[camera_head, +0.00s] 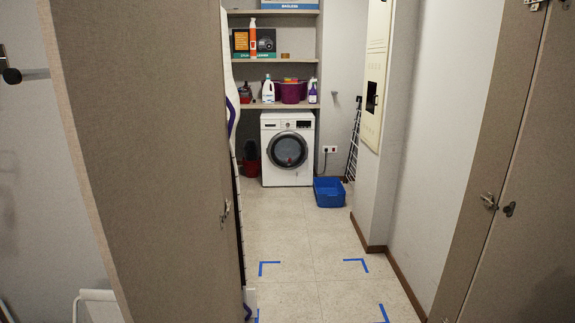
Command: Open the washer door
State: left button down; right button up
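The white front-loading washer (288,180) stands at the far end of the narrow closet, under the shelves. Its round dark door (287,151) faces me and looks shut. The control panel runs along the washer's top front. Neither of my grippers shows in the head view, so I cannot see how they stand. The washer is well ahead of me, beyond the doorway.
A blue bin (328,192) sits on the floor right of the washer. Shelves (272,61) above hold bottles and a purple basket (292,92). A brown door panel (140,150) stands close left, another door (510,200) right. The tiled floor (290,235) between is clear, with blue tape corners.

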aim_at(276, 138)
jog(key=i+l+z, duration=0.25)
jog(key=i+l, duration=0.5)
jog(key=i, duration=0.2)
jog(key=i+l, duration=0.2)
jog(key=i, duration=0.2)
jog(key=i+l, duration=0.15)
jog(key=i, duration=0.25)
jog(key=i+l+u, duration=0.1)
jog(key=i, duration=1.35)
jog(key=i+u, duration=0.2)
jog(key=i, duration=0.5)
jog(key=i+l+u, duration=0.2)
jog(key=i, duration=0.55)
jog(key=i+j+z, duration=0.1)
jog(key=i, duration=0.3)
jog(key=i+j+z, duration=0.1)
jog(key=i+j, duration=0.15)
jog(key=i, duration=0.15)
jog(key=i+j+z, duration=0.15)
jog(key=i, duration=0.25)
jog(key=i+j+z, duration=0.3)
jog(key=z, duration=0.15)
jog(key=i+j+z, duration=0.35)
jog(key=z, duration=0.15)
